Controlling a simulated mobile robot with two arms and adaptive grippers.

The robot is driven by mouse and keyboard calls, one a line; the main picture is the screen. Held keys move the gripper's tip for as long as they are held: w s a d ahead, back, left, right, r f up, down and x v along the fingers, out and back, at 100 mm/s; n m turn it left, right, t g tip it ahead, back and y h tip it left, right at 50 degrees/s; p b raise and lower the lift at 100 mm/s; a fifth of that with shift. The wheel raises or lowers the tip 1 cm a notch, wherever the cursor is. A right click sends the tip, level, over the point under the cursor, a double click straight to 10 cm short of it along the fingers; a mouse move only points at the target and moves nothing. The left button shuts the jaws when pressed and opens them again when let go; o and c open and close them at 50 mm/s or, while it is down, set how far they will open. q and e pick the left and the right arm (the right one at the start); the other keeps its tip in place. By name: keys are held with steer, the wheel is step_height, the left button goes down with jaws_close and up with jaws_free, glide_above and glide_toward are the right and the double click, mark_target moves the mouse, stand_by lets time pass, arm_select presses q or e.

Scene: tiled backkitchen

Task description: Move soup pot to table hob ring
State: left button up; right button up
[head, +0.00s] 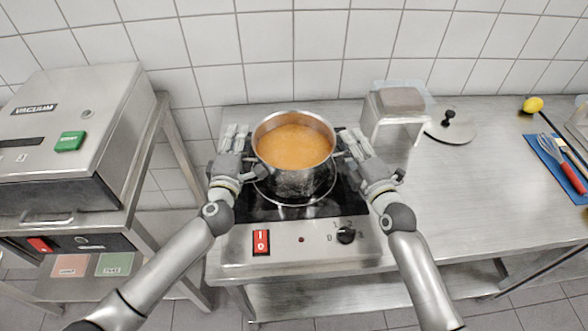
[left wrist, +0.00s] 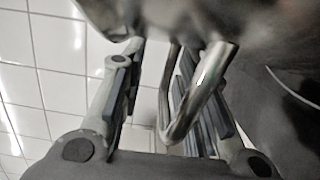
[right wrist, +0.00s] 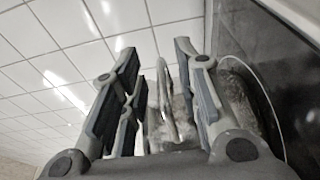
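The steel soup pot (head: 257,152), full of orange soup, is upright over the hob ring (head: 297,204) on the black glass of the table hob. The ring's front arc shows below the pot. I cannot tell whether the pot's base touches the glass. My left gripper (head: 243,160) is at the pot's left side. In the left wrist view its fingers stand apart with a bent handle (left wrist: 205,85) between them. My right gripper (head: 345,158) is at the pot's right side. In the right wrist view its fingers stand apart around the other handle (right wrist: 165,100).
A steel container (head: 394,115) stands close behind my right gripper. A vacuum machine (head: 70,120) is at left.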

arm_select(q)
steer(key=s, duration=1.1)
steer(key=shift+s+a, duration=0.2)
steer(key=shift+s, duration=0.15)
arm_select(e)
steer(key=shift+r, duration=0.1)
arm_select(q)
steer(key=shift+s, duration=0.15)
arm_select(e)
steer(key=shift+s+d, duration=0.15)
steer(key=shift+s, duration=0.3)
steer(key=v, duration=1.1)
